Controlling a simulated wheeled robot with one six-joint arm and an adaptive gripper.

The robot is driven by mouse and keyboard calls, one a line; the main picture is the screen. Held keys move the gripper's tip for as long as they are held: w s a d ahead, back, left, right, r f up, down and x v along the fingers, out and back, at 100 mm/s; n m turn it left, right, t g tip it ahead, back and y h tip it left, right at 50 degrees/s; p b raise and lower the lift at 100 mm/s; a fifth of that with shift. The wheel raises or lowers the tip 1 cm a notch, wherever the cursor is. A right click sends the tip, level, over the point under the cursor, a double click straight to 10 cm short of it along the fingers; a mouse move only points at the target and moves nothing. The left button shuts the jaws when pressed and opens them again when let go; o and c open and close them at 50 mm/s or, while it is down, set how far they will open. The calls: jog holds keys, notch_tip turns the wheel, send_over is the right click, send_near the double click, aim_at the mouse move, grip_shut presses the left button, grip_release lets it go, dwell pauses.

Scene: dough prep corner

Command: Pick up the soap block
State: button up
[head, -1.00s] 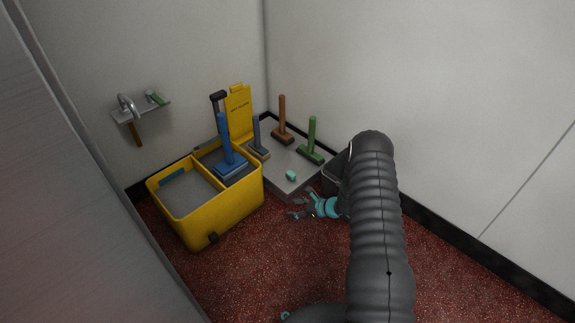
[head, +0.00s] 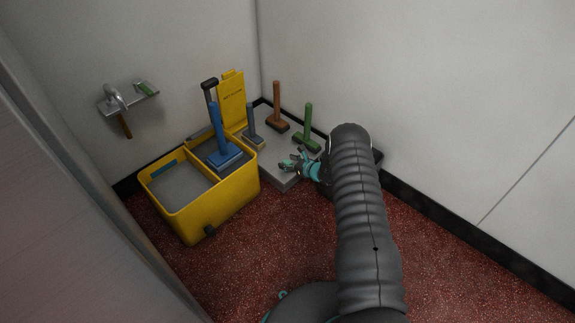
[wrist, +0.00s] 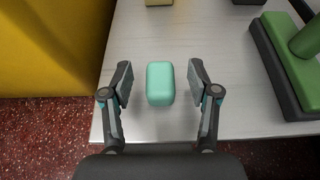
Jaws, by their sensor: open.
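The soap block (wrist: 160,83) is a small mint-green rounded block on the grey metal platform (wrist: 150,35), near its front edge. In the wrist view it sits between the two open fingers of my gripper (wrist: 160,85), with a gap on each side. In the head view my gripper (head: 287,165) is over the front part of the platform (head: 284,182), and I cannot clearly pick out the soap block there.
A yellow mop bucket (head: 200,215) with a blue-handled tool (head: 219,130) stands left of the platform. A green brush (head: 308,128), a brown brush (head: 277,105) and a grey brush (head: 251,123) stand on the platform. Walls close in behind and right.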

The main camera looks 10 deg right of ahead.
jog(key=shift+w+a+f, duration=0.25)
jog(key=shift+w+a, duration=0.15)
jog(key=shift+w, duration=0.15)
grip_shut()
